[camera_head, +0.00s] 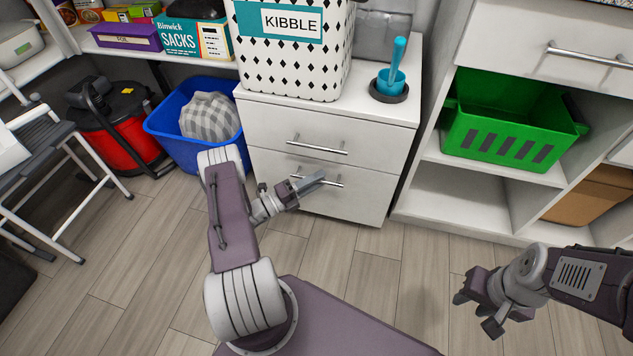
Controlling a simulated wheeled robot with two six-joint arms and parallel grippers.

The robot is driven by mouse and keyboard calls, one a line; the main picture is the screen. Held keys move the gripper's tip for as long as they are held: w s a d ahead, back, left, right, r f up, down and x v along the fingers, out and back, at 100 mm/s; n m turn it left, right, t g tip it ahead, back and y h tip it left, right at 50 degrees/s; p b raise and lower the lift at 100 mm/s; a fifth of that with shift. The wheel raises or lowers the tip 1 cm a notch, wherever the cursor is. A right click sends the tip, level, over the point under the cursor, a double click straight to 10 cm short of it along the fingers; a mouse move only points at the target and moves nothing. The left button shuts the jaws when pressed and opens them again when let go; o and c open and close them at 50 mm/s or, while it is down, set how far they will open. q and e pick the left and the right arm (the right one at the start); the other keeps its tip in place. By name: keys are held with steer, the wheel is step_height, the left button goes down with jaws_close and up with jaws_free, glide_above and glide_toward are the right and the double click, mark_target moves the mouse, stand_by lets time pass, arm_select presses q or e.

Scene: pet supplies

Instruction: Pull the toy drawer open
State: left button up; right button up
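A white cabinet has an upper drawer (279,125) and a lower drawer (359,198), both shut, each with a silver bar handle. No label shows which is the toy drawer. My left gripper (308,183) is at the lower handle (333,181), its fingers overlapping the handle's left part. Whether they are closed around the bar, or touch it, I cannot tell. My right gripper (478,313) is open and empty above the floor at the lower right, far from the cabinet.
A kibble bin (291,65) and a blue scoop in a holder (390,88) stand on the cabinet. A blue tub (184,150) is to its left, shelving with a green crate (512,130) to its right. The floor (365,265) in front is clear.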

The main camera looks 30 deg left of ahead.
arm_select(q)
jaws_close()
stand_by(1.3)
